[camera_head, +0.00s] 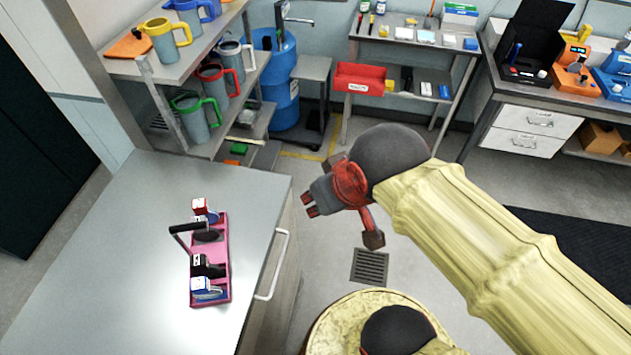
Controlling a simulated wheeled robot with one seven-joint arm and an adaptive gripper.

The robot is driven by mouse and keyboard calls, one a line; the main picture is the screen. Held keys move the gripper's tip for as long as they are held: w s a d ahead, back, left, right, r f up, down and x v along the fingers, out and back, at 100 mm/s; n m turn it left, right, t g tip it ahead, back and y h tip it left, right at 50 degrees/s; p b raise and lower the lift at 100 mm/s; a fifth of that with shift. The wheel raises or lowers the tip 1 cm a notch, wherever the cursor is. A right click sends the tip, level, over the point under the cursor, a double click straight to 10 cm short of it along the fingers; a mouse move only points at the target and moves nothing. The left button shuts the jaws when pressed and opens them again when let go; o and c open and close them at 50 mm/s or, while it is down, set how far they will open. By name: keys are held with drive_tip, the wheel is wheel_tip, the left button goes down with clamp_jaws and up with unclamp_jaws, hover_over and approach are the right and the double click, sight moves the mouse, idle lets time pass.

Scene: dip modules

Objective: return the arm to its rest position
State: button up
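My gripper (310,205) hangs at the end of my arm, in yellow-cream covering, near the middle of the view. It is over the floor, just right of the grey counter's edge, and points left. Two small reddish tips show close together, and I cannot make out how far the fingers are apart. No held object shows at the tips. A pink tray (222,277) with several dip modules stands on the counter (120,270), to the left of the gripper and apart from it.
A shelf rack (178,68) with colored-handled jugs stands at the back left. A blue barrel (283,85) is behind it. A back bench holds a red bin (360,78) on its lower shelf. A right bench (530,105) carries instruments. Open floor with a drain (369,267) lies below my arm.

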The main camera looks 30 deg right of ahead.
wheel_tip(320, 180, down, 8)
drive_tip(key=b, duration=0.8)
idle(0.3)
